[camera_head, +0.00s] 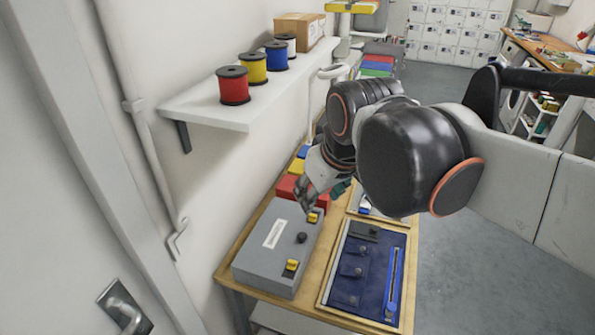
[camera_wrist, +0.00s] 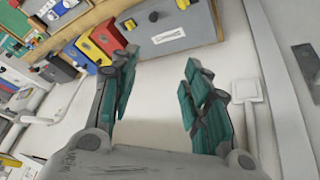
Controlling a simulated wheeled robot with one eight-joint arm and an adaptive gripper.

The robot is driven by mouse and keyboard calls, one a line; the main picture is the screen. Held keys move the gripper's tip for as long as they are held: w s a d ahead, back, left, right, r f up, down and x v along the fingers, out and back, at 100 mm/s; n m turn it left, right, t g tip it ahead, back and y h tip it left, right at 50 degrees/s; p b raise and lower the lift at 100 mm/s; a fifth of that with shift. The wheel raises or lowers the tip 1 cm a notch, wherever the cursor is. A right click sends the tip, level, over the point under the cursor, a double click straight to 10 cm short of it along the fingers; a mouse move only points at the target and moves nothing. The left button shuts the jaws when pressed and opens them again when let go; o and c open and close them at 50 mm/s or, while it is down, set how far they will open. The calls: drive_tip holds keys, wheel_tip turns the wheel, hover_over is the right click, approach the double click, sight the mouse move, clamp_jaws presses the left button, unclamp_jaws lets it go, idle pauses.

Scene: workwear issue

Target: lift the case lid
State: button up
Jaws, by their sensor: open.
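The grey case (camera_head: 275,247) lies on the wooden table, its lid down. The lid has a white label (camera_head: 274,234), a dark round knob (camera_head: 302,238) and two yellow latches (camera_head: 291,265). My gripper (camera_head: 307,194) is above the far end of the case in the head view, partly hidden by my arm. In the wrist view my gripper (camera_wrist: 158,95) is open and empty, with teal pads apart. The case also shows there (camera_wrist: 175,32), beyond the fingertips. I see no contact with it.
A tray with dark blue cloth (camera_head: 362,265) lies right of the case. Red and yellow boxes (camera_wrist: 107,38) stand beyond the case. A wall shelf (camera_head: 215,112) with several spools hangs above left. The floor at right (camera_head: 460,270) is clear.

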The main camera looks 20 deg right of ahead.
drive_tip(key=s+f+m+t+b, duration=0.1)
drive_tip(key=s+f+b, duration=0.2)
drive_tip(key=f, duration=0.4)
drive_tip(key=s+f+m+b, duration=0.1)
drive_tip(key=s+f+b, duration=0.2)
drive_tip(key=f+b, duration=0.3)
drive_tip(key=shift+f+t, duration=0.4)
drive_tip(key=shift+f, duration=0.3)
drive_tip(key=shift+a, duration=0.1)
